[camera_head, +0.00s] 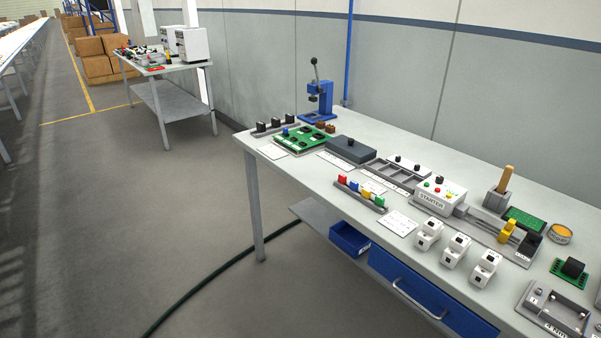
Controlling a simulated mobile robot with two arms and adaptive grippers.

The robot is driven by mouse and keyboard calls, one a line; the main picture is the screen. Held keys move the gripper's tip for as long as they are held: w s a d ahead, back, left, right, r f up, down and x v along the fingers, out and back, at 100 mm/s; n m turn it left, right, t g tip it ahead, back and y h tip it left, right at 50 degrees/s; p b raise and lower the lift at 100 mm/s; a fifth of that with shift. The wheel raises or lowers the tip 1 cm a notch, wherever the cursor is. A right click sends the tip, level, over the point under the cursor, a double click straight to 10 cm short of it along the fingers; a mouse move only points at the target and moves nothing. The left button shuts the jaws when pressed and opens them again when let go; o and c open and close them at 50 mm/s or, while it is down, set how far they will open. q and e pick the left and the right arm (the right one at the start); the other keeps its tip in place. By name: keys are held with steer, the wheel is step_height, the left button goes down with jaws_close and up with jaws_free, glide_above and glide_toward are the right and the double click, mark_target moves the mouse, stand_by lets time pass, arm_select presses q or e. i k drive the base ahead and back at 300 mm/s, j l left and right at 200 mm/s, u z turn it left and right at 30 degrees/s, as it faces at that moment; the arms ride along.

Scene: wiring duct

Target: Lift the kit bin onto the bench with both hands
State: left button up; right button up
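A small open blue bin (350,238), which looks like the kit bin, sits under the bench on its lower shelf (311,212). Its near side and part of its inside show, and the bench top overhangs its back. The bench (255,142) has a pale grey top, crowded with parts. Neither of my grippers is in view.
A blue drawer (425,295) with a metal handle is just right of the bin. Starter box (440,193), blue press (318,98) and white switches (428,233) crowd the top. A dark green hose (225,268) crosses the floor. Open floor lies left.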

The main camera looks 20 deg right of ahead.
mark_target(311, 169)
steer(key=i+u, duration=0.15)
steer(key=i, duration=1.5)
